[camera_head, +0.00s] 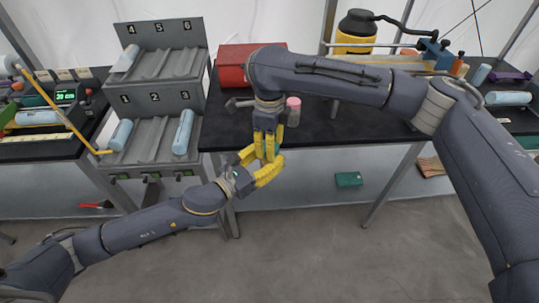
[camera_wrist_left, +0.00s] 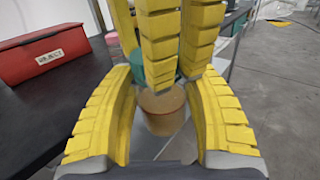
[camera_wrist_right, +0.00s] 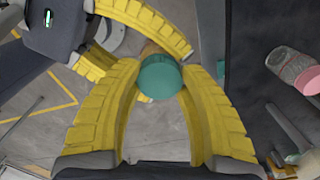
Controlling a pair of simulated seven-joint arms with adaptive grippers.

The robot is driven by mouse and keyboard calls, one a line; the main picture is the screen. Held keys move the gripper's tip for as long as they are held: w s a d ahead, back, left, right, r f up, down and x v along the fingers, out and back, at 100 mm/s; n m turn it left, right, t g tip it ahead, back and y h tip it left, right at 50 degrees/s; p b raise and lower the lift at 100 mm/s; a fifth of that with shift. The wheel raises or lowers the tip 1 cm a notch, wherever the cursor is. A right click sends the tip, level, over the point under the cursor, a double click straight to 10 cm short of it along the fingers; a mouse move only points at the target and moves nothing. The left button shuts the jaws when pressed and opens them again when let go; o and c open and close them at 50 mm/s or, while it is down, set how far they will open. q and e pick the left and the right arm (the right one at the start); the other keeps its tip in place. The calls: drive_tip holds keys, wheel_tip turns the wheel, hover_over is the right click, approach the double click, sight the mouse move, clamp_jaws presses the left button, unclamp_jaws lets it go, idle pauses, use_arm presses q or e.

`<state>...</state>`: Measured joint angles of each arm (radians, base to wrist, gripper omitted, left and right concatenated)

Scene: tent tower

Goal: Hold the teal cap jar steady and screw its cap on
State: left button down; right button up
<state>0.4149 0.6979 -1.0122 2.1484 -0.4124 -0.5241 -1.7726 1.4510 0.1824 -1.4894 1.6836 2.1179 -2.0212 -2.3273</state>
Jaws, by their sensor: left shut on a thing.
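The teal cap (camera_wrist_right: 160,77) shows in the right wrist view, between the fingertips of my right gripper (camera_wrist_right: 162,72). The jar's amber body (camera_wrist_left: 163,110) shows in the left wrist view between the fingers of my left gripper (camera_wrist_left: 163,105), which is shut on it. In the head view, my left gripper (camera_head: 256,168) reaches up from the lower left and my right gripper (camera_head: 267,135) points down just above it. Their yellow fingers hide most of the jar there. The right fingers lie beside the cap; whether they press on it is unclear. How the cap sits on the jar is hidden.
A pink-capped jar (camera_head: 293,112) stands on the black table (camera_head: 345,122) close to my right gripper. A red box (camera_head: 232,66) sits behind it. A numbered grey rack (camera_head: 152,124) with pale blue cylinders is at left. The grippers are in front of the table edge, over open floor.

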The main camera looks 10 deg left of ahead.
drive_tip(key=c, duration=0.7)
drive_tip(key=m, duration=0.6)
drive_tip(key=shift+m, duration=0.3)
clamp_jaws()
drive_tip(key=m, duration=0.6)
drive_tip(key=o, duration=1.2)
unclamp_jaws()
drive_tip(key=shift+o, duration=0.2)
